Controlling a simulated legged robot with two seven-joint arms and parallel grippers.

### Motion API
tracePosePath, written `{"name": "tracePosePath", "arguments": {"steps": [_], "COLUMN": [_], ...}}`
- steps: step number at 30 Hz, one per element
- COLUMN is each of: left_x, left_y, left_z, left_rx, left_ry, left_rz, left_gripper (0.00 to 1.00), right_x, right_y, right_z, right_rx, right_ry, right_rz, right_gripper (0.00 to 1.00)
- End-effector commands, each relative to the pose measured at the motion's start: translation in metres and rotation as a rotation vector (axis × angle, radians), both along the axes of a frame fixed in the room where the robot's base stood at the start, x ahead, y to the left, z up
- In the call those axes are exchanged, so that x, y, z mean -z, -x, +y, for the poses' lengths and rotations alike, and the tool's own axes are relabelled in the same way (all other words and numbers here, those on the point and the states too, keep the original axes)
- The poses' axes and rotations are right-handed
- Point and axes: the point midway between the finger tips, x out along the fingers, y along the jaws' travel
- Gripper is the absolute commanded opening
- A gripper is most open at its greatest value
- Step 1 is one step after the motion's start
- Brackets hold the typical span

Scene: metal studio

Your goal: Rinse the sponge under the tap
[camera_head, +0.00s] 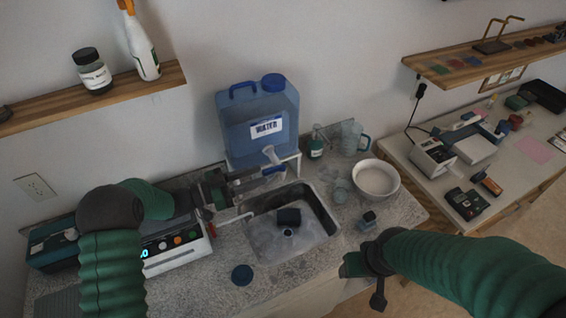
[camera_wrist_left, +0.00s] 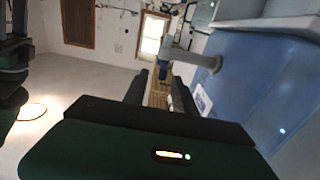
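A dark block, likely the sponge (camera_head: 289,216), lies in the sink (camera_head: 262,240) close to the drain. The tap (camera_head: 269,153) is a grey spout with a blue lever, on the front of the blue water container (camera_head: 250,140). My left gripper (camera_head: 272,178) is at the tap, above the sink's back edge. In the left wrist view its two dark fingers (camera_wrist_left: 160,92) stand apart, with the tap (camera_wrist_left: 163,70) seen between and past their tips. I cannot tell whether they touch it. My right gripper (camera_head: 368,265) is low, right of the sink; its finger opening is unclear.
A white bowl (camera_head: 376,179), glassware and a small bottle (camera_head: 316,147) stand right of the container. A device with buttons (camera_head: 180,245) is left of the sink. A dark round lid (camera_head: 242,274) lies in front. A shelf (camera_head: 90,98) hangs above left.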

Motion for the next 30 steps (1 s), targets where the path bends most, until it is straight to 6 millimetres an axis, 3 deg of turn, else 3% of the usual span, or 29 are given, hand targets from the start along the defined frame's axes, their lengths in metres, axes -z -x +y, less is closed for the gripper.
{"name": "tracePosePath", "arguments": {"steps": [6, 12, 21, 28, 30], "left_x": [-0.002, 0.0, 0.001, 0.001, 0.001], "left_y": [-0.02, -0.031, -0.033, -0.033, -0.033], "left_z": [-0.054, -0.085, -0.083, -0.079, -0.08], "left_rx": [0.001, 0.0, -0.002, -0.003, -0.004], "left_ry": [-0.003, -0.009, -0.006, -0.002, -0.004], "left_rz": [0.0, 0.0, -0.001, 0.0, 0.0], "left_gripper": [0.33, 0.33, 0.33, 0.03, 0.0], "right_x": [-0.019, -0.024, -0.024, -0.024, -0.024], "right_y": [0.0, 0.0, 0.0, 0.0, 0.0], "right_z": [0.0, 0.0, 0.0, 0.0, 0.0], "right_rx": [-0.002, -0.001, -0.001, -0.001, -0.001], "right_ry": [-0.001, 0.0, 0.0, 0.0, 0.0], "right_rz": [0.0, 0.0, 0.0, 0.0, 0.0], "right_gripper": [0.62, 0.62, 0.62, 0.62, 0.62]}}
